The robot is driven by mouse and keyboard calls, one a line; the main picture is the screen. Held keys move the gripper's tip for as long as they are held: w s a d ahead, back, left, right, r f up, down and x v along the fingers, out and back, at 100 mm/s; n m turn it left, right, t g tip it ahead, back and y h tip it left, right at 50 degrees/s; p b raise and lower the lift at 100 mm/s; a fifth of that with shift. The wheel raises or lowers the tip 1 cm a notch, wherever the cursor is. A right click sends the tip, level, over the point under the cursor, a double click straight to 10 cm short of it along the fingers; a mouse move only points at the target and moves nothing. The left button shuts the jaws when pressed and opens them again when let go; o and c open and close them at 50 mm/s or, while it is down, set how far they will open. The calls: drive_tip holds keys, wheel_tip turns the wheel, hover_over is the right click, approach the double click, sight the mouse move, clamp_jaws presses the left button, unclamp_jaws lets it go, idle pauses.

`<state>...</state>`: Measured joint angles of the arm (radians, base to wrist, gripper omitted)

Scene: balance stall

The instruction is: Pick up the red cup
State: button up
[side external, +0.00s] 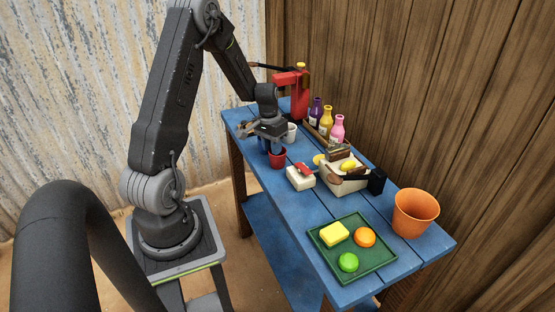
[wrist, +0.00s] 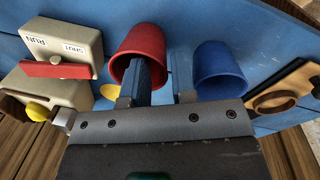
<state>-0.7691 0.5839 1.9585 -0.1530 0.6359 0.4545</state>
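The red cup (side external: 277,160) stands upright on the blue table, just below my gripper (side external: 266,137) in the side view. In the wrist view the red cup (wrist: 138,45) shows its open mouth towards me. My gripper (wrist: 168,75) is open, with a narrow gap between its fingers. One finger overlaps the red cup's mouth; the other lies between the red cup and a blue cup (wrist: 220,68). The cup's near-side wall appears to lie by the gap, but I cannot tell whether the fingers touch it.
A cream box with a red lever (side external: 301,177) stands close to the red cup. A green tray (side external: 379,259) holds a yellow block, an orange ball and a green ball. An orange bucket (side external: 414,214) stands at the right. Several bottles (side external: 326,122) line the back, near a red pump (side external: 299,100).

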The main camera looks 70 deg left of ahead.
drive_tip(key=shift+d+f, duration=0.1)
drive_tip(key=shift+f, duration=0.6)
drive_tip(key=shift+c, duration=0.4)
clamp_jaws()
drive_tip(key=shift+r, duration=0.1)
